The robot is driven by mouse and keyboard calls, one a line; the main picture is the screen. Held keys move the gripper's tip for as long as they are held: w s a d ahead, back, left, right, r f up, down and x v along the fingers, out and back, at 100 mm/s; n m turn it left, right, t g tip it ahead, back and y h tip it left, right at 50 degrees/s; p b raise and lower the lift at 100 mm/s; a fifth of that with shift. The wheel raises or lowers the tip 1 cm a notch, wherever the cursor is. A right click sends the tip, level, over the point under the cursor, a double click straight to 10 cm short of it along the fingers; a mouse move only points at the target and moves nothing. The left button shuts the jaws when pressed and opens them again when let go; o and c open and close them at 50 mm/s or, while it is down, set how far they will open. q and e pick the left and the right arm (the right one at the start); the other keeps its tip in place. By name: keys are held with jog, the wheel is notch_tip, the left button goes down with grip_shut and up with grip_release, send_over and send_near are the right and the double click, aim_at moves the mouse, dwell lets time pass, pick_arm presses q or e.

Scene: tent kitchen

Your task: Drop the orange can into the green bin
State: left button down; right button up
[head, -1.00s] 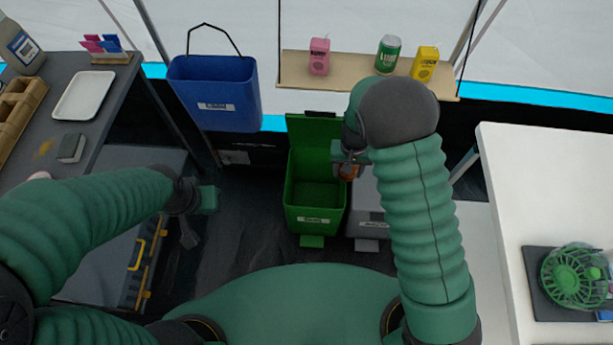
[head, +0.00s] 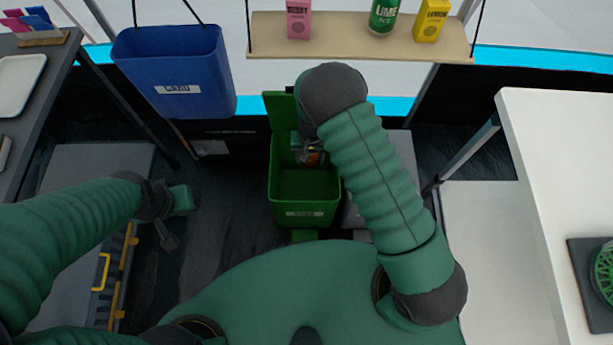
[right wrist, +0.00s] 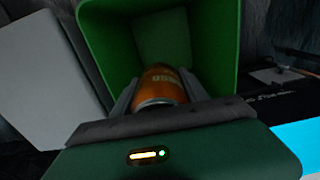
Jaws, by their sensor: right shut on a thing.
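The orange can (right wrist: 162,84) is between the two fingers of my right gripper (right wrist: 160,92) in the right wrist view, with the open green bin behind it. In the head view the can (head: 312,158) shows only in small part under my right gripper (head: 308,150), over the back right part of the green bin (head: 304,208). The bin's lid is up, and it also shows in the right wrist view (right wrist: 100,40). The part of its floor that I see is bare. My left gripper (head: 178,205) is off to the left, away from the bin; its fingers are too unclear to judge.
A grey bin (head: 362,215) stands right of the green one, partly behind my right arm. A blue bin (head: 175,70) hangs at the left. A shelf (head: 350,40) holds a pink carton, a green can and a yellow carton. A white table (head: 560,150) is at right.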

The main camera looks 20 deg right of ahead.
jog(key=shift+f, duration=0.1)
jog(key=o, duration=1.4)
notch_tip(320, 180, up, 17)
jog(key=p, duration=0.6)
jog(key=shift+f+p, duration=0.1)
jog(key=shift+p, duration=0.25)
